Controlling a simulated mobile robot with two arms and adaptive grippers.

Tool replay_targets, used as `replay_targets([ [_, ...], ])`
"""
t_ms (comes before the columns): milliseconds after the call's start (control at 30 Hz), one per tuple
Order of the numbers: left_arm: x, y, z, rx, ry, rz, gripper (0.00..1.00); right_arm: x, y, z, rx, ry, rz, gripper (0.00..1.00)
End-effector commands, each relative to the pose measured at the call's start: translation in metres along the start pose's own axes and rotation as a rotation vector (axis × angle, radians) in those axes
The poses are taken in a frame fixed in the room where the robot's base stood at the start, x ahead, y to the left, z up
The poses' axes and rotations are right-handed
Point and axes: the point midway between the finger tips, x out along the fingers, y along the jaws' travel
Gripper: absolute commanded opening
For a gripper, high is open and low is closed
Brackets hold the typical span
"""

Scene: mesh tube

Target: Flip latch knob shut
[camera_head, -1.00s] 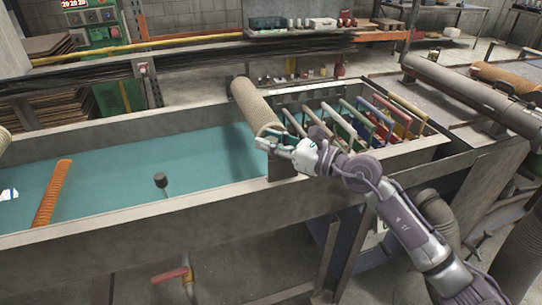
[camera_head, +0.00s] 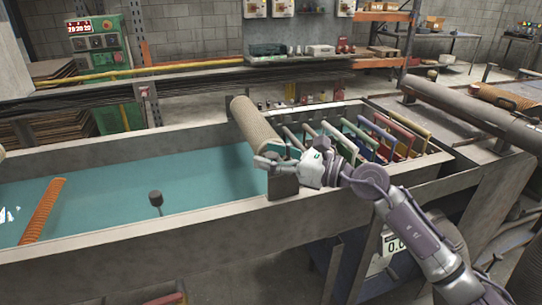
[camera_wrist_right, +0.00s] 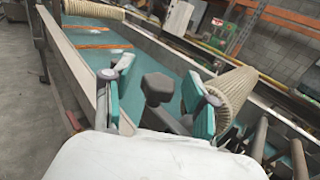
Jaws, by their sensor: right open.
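My right gripper (camera_head: 262,163) is open over the tank's divider, just in front of the mesh tube's (camera_head: 257,124) lower end. In the right wrist view my right gripper (camera_wrist_right: 160,88) has its teal-padded fingers apart. A dark grey knob (camera_wrist_right: 158,84) on a stem shows between them; I see no closed contact. In the head view a dark knob (camera_head: 156,198) on a thin post stands in the teal tank (camera_head: 110,236), left of the gripper. I cannot tell whether both views show the same knob. The mesh tube also shows in the wrist view (camera_wrist_right: 232,92). My left gripper is out of view.
Several coloured frames (camera_head: 374,139) stand in the compartment right of the divider. An orange tube (camera_head: 42,211) lies across the tank at left. A thick grey pipe (camera_head: 455,107) runs along the right. The middle of the tank is mostly free.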

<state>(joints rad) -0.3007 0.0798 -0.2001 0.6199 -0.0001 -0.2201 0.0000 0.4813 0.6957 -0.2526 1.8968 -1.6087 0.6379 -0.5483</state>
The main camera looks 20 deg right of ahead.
Motion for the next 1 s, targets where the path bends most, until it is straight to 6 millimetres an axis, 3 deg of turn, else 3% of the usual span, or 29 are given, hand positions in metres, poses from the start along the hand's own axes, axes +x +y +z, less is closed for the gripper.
replay_targets([
  [233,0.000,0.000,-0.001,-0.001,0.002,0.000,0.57,-0.010,0.000,-0.001,0.002,0.002,-0.001,0.57],
  [700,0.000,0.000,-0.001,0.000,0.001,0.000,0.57,-0.101,0.000,-0.002,0.002,0.003,-0.001,0.57],
  [1000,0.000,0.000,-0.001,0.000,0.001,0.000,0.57,-0.120,0.000,0.000,0.000,0.000,0.000,0.57],
])
